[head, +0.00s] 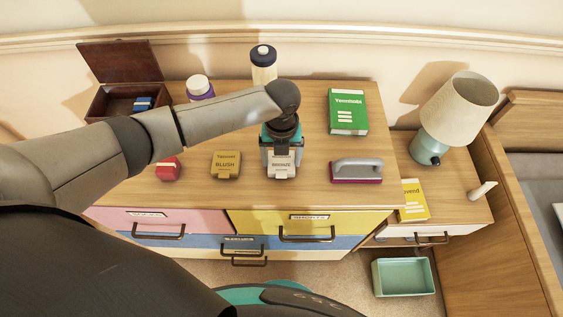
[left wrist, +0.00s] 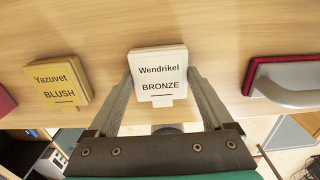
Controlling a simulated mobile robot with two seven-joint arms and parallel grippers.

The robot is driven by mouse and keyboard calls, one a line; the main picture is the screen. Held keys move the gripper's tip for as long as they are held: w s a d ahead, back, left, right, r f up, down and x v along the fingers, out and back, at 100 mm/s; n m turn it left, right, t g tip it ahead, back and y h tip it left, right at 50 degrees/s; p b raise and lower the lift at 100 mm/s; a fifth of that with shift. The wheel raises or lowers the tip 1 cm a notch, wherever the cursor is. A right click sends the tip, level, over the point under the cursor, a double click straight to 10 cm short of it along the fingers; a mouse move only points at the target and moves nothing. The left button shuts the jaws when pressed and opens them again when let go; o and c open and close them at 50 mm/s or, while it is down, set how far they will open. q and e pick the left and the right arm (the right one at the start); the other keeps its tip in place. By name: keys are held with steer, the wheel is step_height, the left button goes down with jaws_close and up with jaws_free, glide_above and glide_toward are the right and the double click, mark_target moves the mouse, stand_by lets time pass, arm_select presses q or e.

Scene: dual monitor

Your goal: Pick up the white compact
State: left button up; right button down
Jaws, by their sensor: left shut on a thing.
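The white compact (head: 282,167) is a small flat case lying on the dresser top, near its front edge. In the left wrist view the white compact (left wrist: 158,72) reads "Wendrikel BRONZE". My left gripper (head: 281,150) comes down over it from behind in the head view. In the left wrist view the fingers of my left gripper (left wrist: 158,88) are on either side of the compact, shut on it. Whether it is lifted off the wood cannot be told. My right gripper is not in view.
A gold "BLUSH" compact (head: 226,164) and a red item (head: 168,168) lie to the left. A grey-handled brush (head: 357,170) lies to the right. A green book (head: 347,111), white-capped jar (head: 199,88), bottle (head: 263,66) and open wooden box (head: 119,98) stand farther back.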

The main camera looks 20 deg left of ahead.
mark_target(282, 161)
arm_select(q)
steer(key=c, duration=0.5)
steer(key=shift+r+p, duration=1.55)
steer(key=shift+r, duration=8.5)
